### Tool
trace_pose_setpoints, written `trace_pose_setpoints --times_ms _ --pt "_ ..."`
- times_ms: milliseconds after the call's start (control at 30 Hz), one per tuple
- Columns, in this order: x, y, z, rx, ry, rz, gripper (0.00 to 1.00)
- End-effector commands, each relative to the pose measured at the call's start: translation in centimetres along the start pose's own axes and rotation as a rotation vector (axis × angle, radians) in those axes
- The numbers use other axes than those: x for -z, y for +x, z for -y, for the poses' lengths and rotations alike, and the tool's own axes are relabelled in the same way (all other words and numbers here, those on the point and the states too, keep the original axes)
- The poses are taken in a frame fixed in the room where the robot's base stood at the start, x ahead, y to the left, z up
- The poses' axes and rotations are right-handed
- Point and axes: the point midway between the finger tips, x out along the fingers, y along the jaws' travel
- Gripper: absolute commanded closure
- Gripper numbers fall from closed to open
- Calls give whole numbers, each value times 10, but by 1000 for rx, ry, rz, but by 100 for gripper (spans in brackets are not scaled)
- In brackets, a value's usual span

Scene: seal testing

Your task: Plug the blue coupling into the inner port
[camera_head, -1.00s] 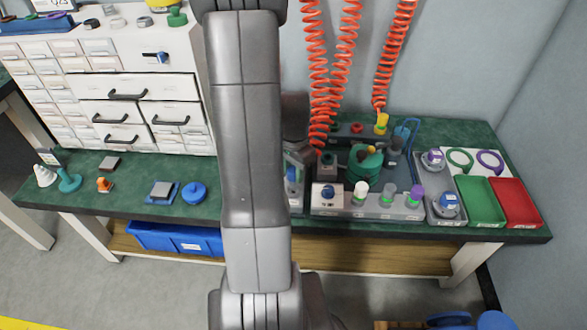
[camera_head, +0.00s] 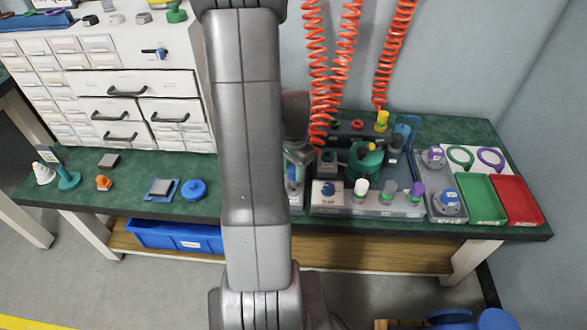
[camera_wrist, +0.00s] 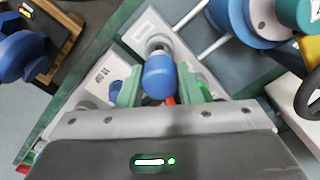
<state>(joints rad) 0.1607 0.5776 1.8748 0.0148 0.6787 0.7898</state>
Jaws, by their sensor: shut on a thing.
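The blue coupling (camera_wrist: 160,78) sits between the green fingertips of my gripper (camera_wrist: 159,88) in the wrist view, and the gripper is shut on it. A round metallic fitting (camera_wrist: 157,43) on a pale block shows just beyond the coupling's far end. I cannot tell whether the two touch or whether this fitting is the inner port. In the head view my arm hides most of the gripper and the work spot. A small blue part (camera_head: 292,174) shows beside the arm, left of the control panel.
A panel with a blue knob (camera_head: 328,189) stands beside a rack of white, green and purple-topped couplings (camera_head: 388,195). Green (camera_head: 480,205) and red trays (camera_head: 515,205) lie right. Orange coiled hoses (camera_head: 318,90) hang behind.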

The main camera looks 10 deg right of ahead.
Motion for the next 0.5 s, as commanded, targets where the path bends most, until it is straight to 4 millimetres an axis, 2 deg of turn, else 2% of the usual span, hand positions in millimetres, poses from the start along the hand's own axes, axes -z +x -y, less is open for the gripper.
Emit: trace_pose_setpoints --times_ms 500 --pt "0 11 0 0 0 0 93"
